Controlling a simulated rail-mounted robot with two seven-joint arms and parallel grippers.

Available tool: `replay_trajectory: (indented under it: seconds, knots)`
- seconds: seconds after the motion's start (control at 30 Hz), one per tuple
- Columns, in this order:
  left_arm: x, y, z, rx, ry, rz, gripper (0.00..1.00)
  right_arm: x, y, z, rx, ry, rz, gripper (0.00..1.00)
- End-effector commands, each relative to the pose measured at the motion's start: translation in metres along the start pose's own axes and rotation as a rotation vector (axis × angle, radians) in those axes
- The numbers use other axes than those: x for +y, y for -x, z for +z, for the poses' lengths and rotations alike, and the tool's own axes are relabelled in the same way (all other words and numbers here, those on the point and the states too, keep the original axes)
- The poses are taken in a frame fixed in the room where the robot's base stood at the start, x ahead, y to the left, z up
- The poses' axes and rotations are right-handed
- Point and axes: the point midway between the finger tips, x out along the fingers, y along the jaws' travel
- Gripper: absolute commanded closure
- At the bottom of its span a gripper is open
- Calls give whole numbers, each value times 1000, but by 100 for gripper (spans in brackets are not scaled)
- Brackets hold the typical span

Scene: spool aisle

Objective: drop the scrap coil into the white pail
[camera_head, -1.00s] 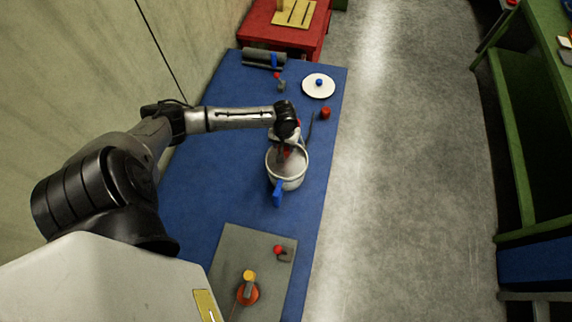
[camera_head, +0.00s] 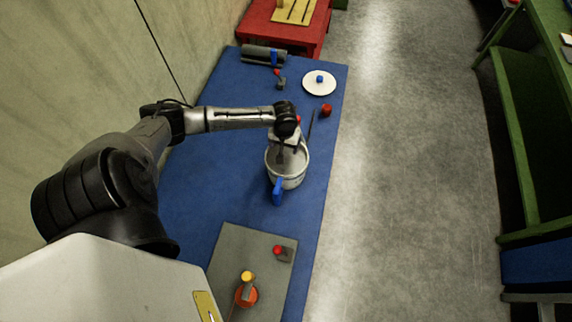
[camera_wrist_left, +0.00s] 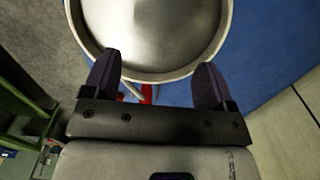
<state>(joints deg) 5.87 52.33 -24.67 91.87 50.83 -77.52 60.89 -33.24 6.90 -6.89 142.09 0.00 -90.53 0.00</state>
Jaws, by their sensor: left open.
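The white pail (camera_head: 295,182), greyish with a blue handle (camera_head: 277,192), stands upright on the blue table. My left gripper (camera_head: 283,155) is over its mouth, pointing down. In the left wrist view, the open jaws (camera_wrist_left: 157,70) hold nothing and overlap the near part of the rim of the pail (camera_wrist_left: 85,45). The part of its inside that shows is bare. I cannot make out the scrap coil in either view now; much of the inside is hidden or out of frame. My right gripper is not in view.
Beyond the pail on the blue table (camera_head: 225,150) are a red block (camera_head: 326,111) and a white disc (camera_head: 310,90) with a blue knob. A grey board (camera_head: 232,245) with an orange item (camera_head: 246,297) is nearer. The floor at right is clear.

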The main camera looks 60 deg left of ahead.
Motion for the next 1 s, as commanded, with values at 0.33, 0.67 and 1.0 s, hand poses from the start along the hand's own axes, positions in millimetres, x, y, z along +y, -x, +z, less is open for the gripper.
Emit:
replay_trajectory:
  seconds: [0.33,0.67,1.0]
  knots:
    - [0,14,0,1,0,2,22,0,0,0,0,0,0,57]
    - [0,77,-1,3,-2,0,22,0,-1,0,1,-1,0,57]
    - [0,126,0,1,0,0,22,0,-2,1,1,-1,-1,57]
